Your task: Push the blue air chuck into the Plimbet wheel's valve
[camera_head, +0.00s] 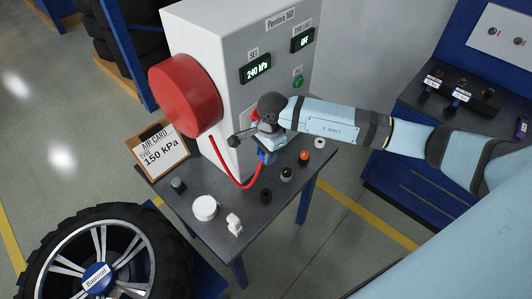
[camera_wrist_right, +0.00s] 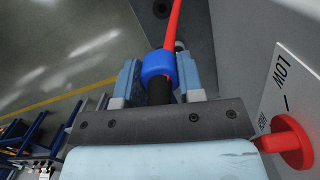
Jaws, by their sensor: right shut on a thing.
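My right gripper (camera_head: 266,151) is at the front of the grey inflator cabinet, above the dark table. In the right wrist view my right gripper (camera_wrist_right: 158,82) is shut on the blue air chuck (camera_wrist_right: 157,65), one finger on each side. The chuck also shows in the head view (camera_head: 264,157), partly covered by the gripper. A red hose (camera_head: 239,186) runs from the chuck to the red reel (camera_head: 184,95). The wheel at the lower left has a blue hub cap (camera_head: 96,278) that seems to read Raumsel. No wheel marked Plimbet shows. My left gripper is not in view.
The cabinet display (camera_head: 256,69) reads 240 kPa, and the other display (camera_head: 303,39) reads OFF. An air card (camera_head: 158,149) reads 150 kPa. Several small caps and a white round lid (camera_head: 204,208) lie on the table. A red knob (camera_wrist_right: 289,141) is close to the right gripper.

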